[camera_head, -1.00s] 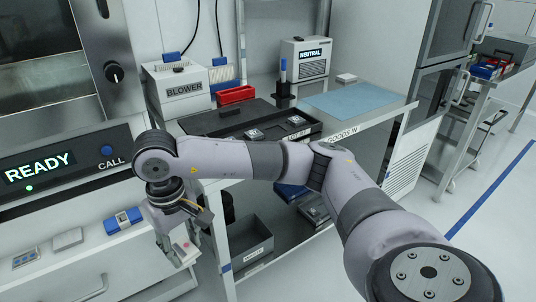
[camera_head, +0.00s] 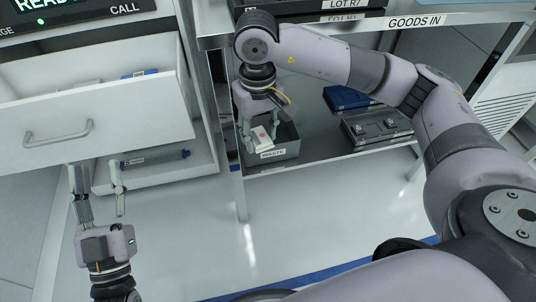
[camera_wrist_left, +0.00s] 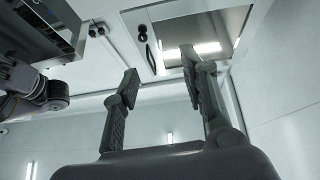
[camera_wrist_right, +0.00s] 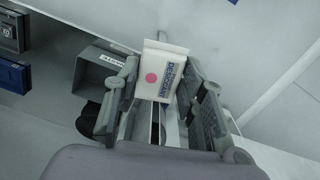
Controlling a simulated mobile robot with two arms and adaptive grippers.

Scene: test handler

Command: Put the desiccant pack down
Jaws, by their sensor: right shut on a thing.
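The desiccant pack (camera_head: 262,139) is a small white packet with a pink-red dot. In the right wrist view the pack (camera_wrist_right: 160,72) shows blue lettering and sits between the fingers of my right gripper (camera_wrist_right: 155,95). My right gripper (camera_head: 262,130) is shut on it, pointing down at the grey bin labelled WASTE (camera_head: 287,146). In the head view the pack overlaps the bin; in the right wrist view the bin (camera_wrist_right: 90,68) lies beyond and left of it. I cannot tell how high the pack is. My left gripper (camera_head: 97,170) is open and empty; its fingers are also apart in the left wrist view (camera_wrist_left: 160,82).
A white drawer (camera_head: 110,125) stands open at left, above a ledge holding a dark bar (camera_head: 155,158). The floor in front is clear.

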